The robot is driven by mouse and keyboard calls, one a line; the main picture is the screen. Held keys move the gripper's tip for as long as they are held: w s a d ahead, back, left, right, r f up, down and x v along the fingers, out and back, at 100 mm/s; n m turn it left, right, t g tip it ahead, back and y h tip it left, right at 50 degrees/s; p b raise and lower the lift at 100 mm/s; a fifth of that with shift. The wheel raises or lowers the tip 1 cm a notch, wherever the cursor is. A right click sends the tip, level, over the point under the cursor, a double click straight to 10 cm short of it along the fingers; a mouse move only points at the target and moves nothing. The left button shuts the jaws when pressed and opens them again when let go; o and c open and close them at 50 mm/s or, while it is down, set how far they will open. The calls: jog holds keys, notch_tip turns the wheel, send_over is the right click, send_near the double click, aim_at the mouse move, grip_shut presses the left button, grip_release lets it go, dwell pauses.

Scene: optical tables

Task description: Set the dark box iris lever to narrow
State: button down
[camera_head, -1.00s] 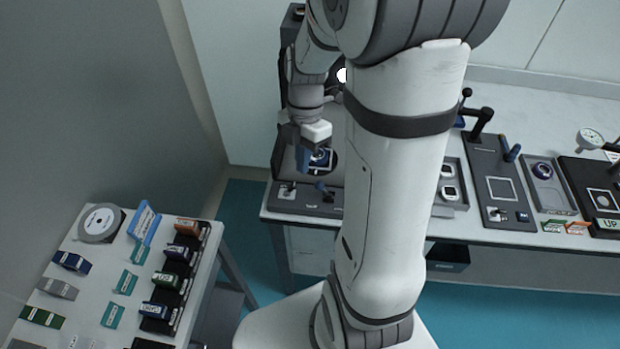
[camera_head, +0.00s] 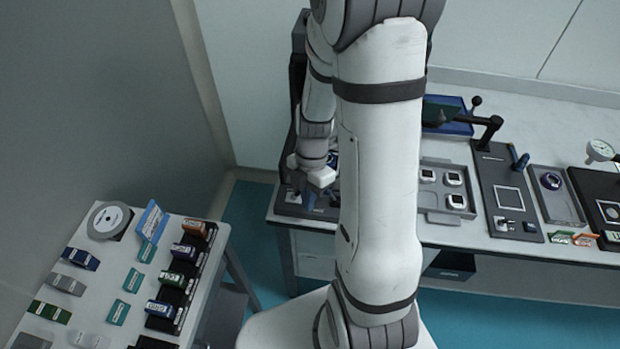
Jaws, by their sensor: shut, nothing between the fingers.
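The dark box (camera_head: 297,80) stands at the left end of the far bench, a tall dark housing on a grey base. My arm covers most of it. A bit of blue shows at its front beside my wrist. My gripper (camera_head: 309,201) points down, fingers shut and empty, low in front of the box and just above its base. A small pale switch-like part (camera_head: 291,195) sits on the base just left of the fingers. The iris lever cannot be made out; the fingers and arm hide that area. Whether the fingers touch anything cannot be told.
Right of my arm on the bench (camera_head: 462,238) are a grey tray (camera_head: 446,217), a dark panel (camera_head: 503,190) with a black handle, a tray with a blue ring (camera_head: 551,181) and a dial gauge (camera_head: 598,150). A side table (camera_head: 98,246) with labelled blocks stands at lower left.

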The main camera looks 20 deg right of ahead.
aim_at(330, 193)
jog(key=shift+w+d+r+p, duration=0.1)
jog(key=shift+w+d+p, duration=0.3)
jog(key=shift+d, duration=0.5)
jog(key=shift+w+d+p, duration=0.25)
jog(key=shift+w+d, duration=0.1)
jog(key=shift+d, duration=0.55)
